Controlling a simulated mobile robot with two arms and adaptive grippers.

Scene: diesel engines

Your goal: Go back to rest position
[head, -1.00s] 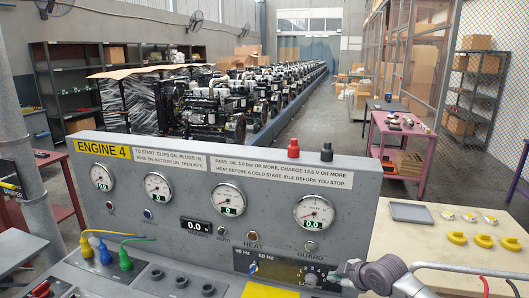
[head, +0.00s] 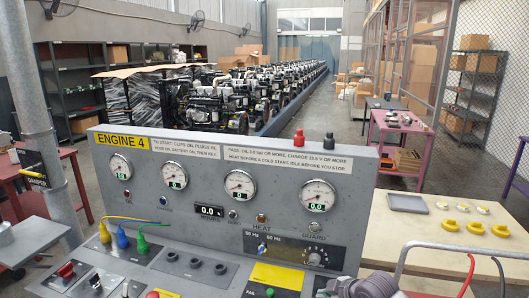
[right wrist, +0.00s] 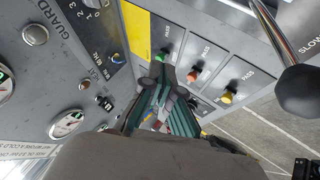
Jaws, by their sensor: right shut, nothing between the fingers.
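My right gripper (head: 338,286) is at the bottom edge of the head view, low in front of the grey ENGINE 4 panel (head: 185,185). In the right wrist view its fingers (right wrist: 163,78) are shut and empty, above the panel's sloping desk near a green PASS switch (right wrist: 161,56). I cannot tell whether they touch anything. The selector knob (head: 314,258) below GUARD is clear of the gripper in the head view. My left gripper is not in view.
Yellow, blue and green plugs (head: 122,239) with cables sit on the desk's left. A bent metal rail (head: 455,247) rises at the right. A wooden table (head: 400,230) holds a grey tray (head: 407,202) and yellow parts. Rows of engines (head: 225,105) stand behind.

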